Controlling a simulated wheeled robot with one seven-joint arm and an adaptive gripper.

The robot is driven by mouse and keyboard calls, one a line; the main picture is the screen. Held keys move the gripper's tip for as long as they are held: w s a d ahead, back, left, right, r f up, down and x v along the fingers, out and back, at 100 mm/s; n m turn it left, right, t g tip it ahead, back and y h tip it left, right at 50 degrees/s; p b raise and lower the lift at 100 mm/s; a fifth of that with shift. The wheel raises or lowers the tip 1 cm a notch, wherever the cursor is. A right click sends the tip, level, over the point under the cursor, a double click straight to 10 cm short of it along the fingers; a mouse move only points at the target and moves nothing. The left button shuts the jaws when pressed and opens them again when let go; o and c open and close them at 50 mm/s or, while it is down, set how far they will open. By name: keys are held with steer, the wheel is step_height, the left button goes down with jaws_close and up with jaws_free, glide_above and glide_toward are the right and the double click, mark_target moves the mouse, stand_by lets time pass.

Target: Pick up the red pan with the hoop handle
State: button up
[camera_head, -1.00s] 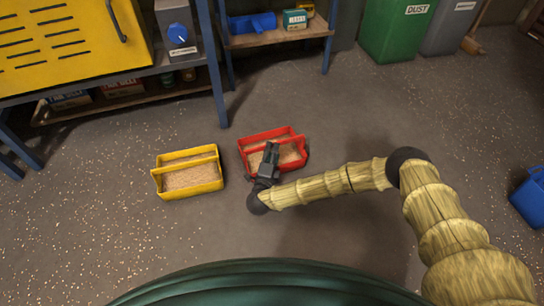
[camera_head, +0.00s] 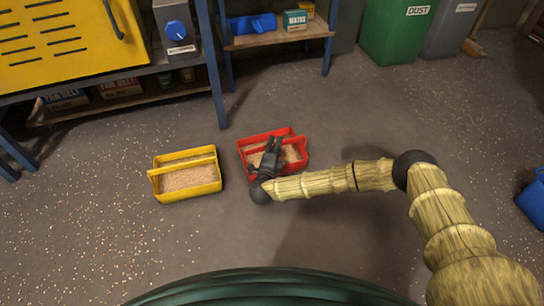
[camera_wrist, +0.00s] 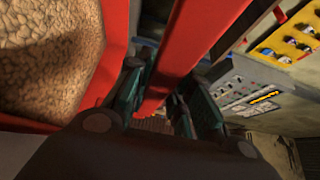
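The red pan (camera_head: 243,152) lies on the floor in the head view, right of the yellow one. It holds tan granules, and a red hoop handle (camera_wrist: 197,35) spans it. My gripper (camera_head: 275,142) reaches over the red pan from its near side. In the wrist view my gripper (camera_wrist: 165,92) has its dark fingers on either side of the red handle bar, close to it. Whether they press on the bar is not clear. The pan still looks to be on the floor.
A yellow pan (camera_head: 153,184) of granules stands just left of the red one. Behind are a blue-legged bench (camera_head: 208,80), a low shelf (camera_head: 285,38) and a green dust bin (camera_head: 395,32). A blue container (camera_head: 533,200) is at the right edge. Floor between is free.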

jaws_close()
steer(key=shift+r, duration=0.15)
steer(key=shift+r+p, duration=2.75)
steer(key=shift+r, duration=2.2)
